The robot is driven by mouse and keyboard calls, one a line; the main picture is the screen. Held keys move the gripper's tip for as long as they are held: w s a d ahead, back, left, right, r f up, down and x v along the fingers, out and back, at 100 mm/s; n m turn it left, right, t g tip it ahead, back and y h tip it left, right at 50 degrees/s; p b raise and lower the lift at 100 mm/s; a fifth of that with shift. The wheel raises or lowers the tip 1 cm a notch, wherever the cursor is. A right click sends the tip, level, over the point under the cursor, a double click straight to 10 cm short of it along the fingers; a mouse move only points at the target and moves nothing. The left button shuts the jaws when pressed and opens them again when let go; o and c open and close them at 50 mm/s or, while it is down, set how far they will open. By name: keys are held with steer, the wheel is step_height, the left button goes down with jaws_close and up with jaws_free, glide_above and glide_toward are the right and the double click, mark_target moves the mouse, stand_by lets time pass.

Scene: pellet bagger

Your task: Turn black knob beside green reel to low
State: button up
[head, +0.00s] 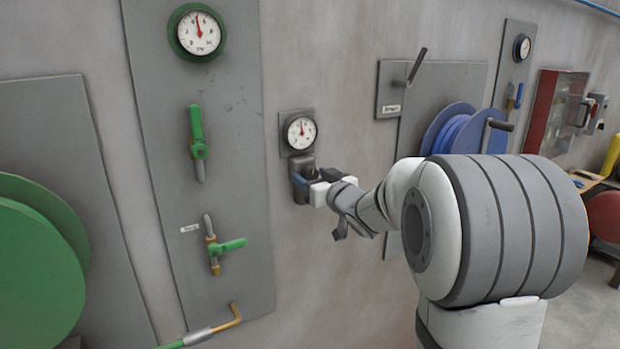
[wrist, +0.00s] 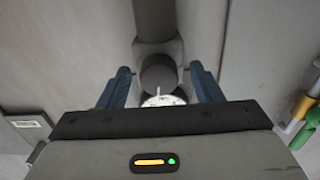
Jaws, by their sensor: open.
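A small dark knob housing (head: 299,165) is on the wall below a round gauge (head: 301,132), to the right of the panel with green valves. The green reel (head: 35,255) is at the far left. My gripper (head: 308,182) is at the housing and hides most of the knob. In the wrist view, a dark round knob (wrist: 158,75) lies between the two blue fingers of my open gripper (wrist: 163,86). I cannot tell whether the fingers touch it. The knob's setting cannot be read. A white dial (wrist: 160,99) partly shows past the gripper body.
A grey panel (head: 240,200) left of my gripper carries green-handled valves (head: 197,135) and a green-rimmed gauge (head: 198,32). A blue reel (head: 458,128) and a lever (head: 417,65) are to the right. Bare wall (head: 310,265) lies below the knob.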

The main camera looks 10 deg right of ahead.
steer(key=shift+c, duration=0.3)
steer(key=c, duration=0.9)
steer(key=shift+a, duration=0.15)
steer(key=shift+d, duration=0.2)
steer(key=shift+a, duration=0.1)
